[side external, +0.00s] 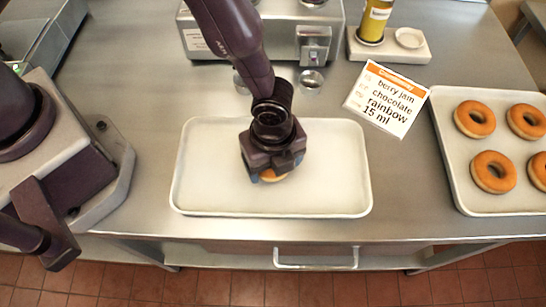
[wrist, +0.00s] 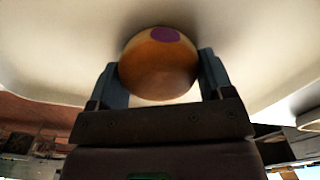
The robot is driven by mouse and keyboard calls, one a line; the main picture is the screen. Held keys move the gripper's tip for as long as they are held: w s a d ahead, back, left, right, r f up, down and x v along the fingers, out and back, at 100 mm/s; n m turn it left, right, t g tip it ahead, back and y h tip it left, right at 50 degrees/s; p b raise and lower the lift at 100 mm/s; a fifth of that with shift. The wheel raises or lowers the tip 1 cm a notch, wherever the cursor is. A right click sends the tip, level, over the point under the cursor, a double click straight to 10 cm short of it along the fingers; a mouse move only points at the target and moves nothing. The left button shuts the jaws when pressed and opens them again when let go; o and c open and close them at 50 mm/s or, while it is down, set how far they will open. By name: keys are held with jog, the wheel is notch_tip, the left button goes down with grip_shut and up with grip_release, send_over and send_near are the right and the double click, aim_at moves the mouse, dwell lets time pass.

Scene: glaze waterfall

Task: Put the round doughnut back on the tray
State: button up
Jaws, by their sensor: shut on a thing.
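My gripper (side external: 270,168) is over the middle of a white tray (side external: 205,185), pointing down. It is shut on the round doughnut (wrist: 158,70), which sits between the two fingers in the wrist view. The doughnut is golden brown with a purple patch at its upper edge, and no hole shows. In the side view only a small orange-brown part of the doughnut (side external: 271,177) shows below my gripper. It is low over the tray; I cannot tell whether it touches the surface. The rest of this tray looks empty.
Another tray (side external: 446,140) at the right holds several ring doughnuts (side external: 492,172). A metal machine (side external: 312,35) with small cups (side external: 311,79) stands behind, beside a yellow bottle (side external: 374,20) and small dish (side external: 409,38).

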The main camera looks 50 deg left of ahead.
jog(key=o, duration=0.9)
jog(key=shift+f, duration=0.1)
notch_tip(320, 180, up, 12)
jog(key=shift+r, duration=0.2)
jog(key=w+a+r+n+t, duration=0.2)
jog(key=a+r+n, duration=0.4)
jog(key=a+r, duration=0.35)
jog(key=s+a+r+n+t, duration=0.1)
jog(key=s+a+r+n, duration=0.2)
jog(key=a+r+n, duration=0.1)
jog(key=s+a+r+n+t, duration=0.1)
jog(key=s+a+r+n, duration=0.3)
jog(key=a+n, duration=0.2)
jog(key=s+a+r+n+t, duration=0.1)
jog(key=s+a+r+n, duration=0.2)
jog(key=a+r+n, duration=0.1)
jog(key=shift+s+a+r+n+t, duration=0.1)
jog(key=shift+s+a+n+t, duration=0.1)
jog(key=shift+a+n, duration=0.3)
jog(key=shift+s+a+r+n+t, duration=0.1)
jog(key=shift+s+a+n, duration=0.1)
jog(key=shift+a+n, duration=0.3)
jog(key=shift+a, duration=0.1)
